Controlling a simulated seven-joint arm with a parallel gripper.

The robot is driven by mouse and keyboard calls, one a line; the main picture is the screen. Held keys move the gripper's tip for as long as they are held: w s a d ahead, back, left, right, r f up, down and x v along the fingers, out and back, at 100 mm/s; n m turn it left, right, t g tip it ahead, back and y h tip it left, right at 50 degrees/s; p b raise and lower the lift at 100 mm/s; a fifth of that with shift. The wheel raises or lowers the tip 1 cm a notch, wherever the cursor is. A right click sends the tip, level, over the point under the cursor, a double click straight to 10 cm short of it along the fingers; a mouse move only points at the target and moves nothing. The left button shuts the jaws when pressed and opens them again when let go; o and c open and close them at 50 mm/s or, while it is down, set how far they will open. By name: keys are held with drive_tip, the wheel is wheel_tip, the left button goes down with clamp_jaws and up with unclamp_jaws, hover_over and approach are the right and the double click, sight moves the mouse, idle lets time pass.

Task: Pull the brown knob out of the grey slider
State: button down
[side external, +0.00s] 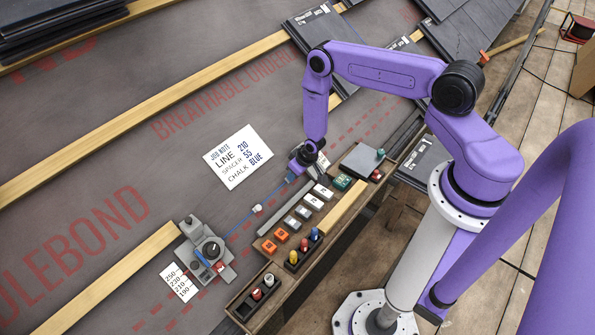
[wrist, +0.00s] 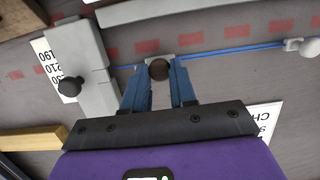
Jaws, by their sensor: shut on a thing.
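The brown knob (wrist: 159,69) sits between my fingertips in the wrist view, seen from its round end. My gripper (wrist: 160,82) is shut on it with its two blue fingers, one on each side. A bit of grey (wrist: 188,58) shows just behind the fingertips, likely the grey slider, mostly hidden. I cannot tell whether the knob is still seated in it. In the side external view my gripper (side external: 297,174) is low at the upper end of the blue line, and the knob is hidden there.
A grey block (wrist: 92,75) with a dark knob and a number scale is left of my fingers. The blue line (side external: 238,224) runs to a grey device (side external: 203,247). A job note (side external: 238,157) lies nearby. A tray (side external: 262,249) of coloured pieces borders the work.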

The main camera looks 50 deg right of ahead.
drive_tip(key=c, duration=0.9)
unclamp_jaws()
drive_tip(key=v, duration=1.7)
drive_tip(key=shift+s+r, duration=0.15)
